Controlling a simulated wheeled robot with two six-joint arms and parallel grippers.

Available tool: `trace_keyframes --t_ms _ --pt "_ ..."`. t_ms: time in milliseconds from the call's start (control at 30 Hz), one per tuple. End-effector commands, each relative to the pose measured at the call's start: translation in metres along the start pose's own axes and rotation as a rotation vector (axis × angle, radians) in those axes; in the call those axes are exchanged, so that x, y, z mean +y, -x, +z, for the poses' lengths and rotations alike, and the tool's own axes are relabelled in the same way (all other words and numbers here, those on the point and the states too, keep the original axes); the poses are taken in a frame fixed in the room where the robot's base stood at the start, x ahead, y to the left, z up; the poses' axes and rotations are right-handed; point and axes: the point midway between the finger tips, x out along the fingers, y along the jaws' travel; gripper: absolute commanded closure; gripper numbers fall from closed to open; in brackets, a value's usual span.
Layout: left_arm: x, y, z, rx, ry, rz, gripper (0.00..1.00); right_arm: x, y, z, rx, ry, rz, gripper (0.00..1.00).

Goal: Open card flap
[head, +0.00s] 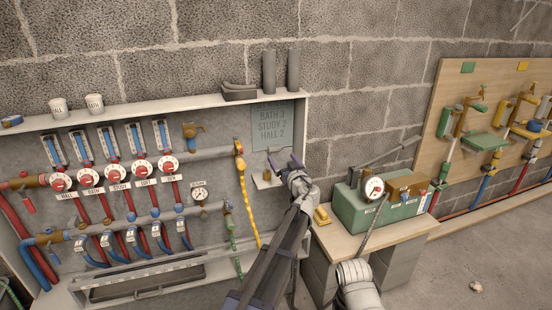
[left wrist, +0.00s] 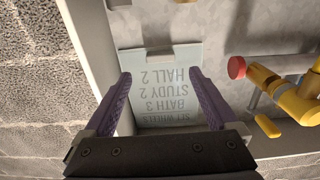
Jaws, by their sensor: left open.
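A grey-green card (head: 272,126) hangs on the right end of the manifold cabinet's back panel, with lettering reading BATH 3, STUDY 2, HALL 2. In the left wrist view the card (left wrist: 160,62) appears upside down, and a SET WHEELS line shows near my gripper. My left gripper (head: 284,162) is in front of the panel, just below the card in the head view. Its two purple fingers (left wrist: 160,100) are apart, framing the card with nothing held between them. I cannot tell whether they touch it. My right gripper is not in view.
The cabinet (head: 130,117) holds several red dials (head: 60,182), pipes and a gauge (head: 199,194). A yellow pipe (head: 245,195) runs left of my left arm. A green pump box (head: 380,215) stands on a bench at right. Cups (head: 59,107) stand on the top ledge.

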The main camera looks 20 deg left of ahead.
Motion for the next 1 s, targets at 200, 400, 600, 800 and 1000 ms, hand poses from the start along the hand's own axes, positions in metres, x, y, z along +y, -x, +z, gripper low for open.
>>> trace_keyframes --t_ms 200,400,600,800,1000 --pt "0.000 -0.006 -0.001 -0.001 0.000 -0.002 0.07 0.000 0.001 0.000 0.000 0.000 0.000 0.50" --pt "0.000 -0.030 -0.001 -0.001 -0.001 -0.003 0.07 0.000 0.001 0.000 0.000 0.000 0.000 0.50" --pt "0.001 -0.061 -0.001 -0.002 -0.001 -0.003 0.07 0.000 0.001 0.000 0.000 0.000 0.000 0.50" --pt "0.000 -0.078 0.000 -0.002 -0.001 -0.002 0.07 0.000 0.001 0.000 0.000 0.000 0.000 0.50" --pt "-0.001 -0.077 0.000 -0.002 -0.001 -0.002 0.07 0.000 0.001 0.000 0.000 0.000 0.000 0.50"
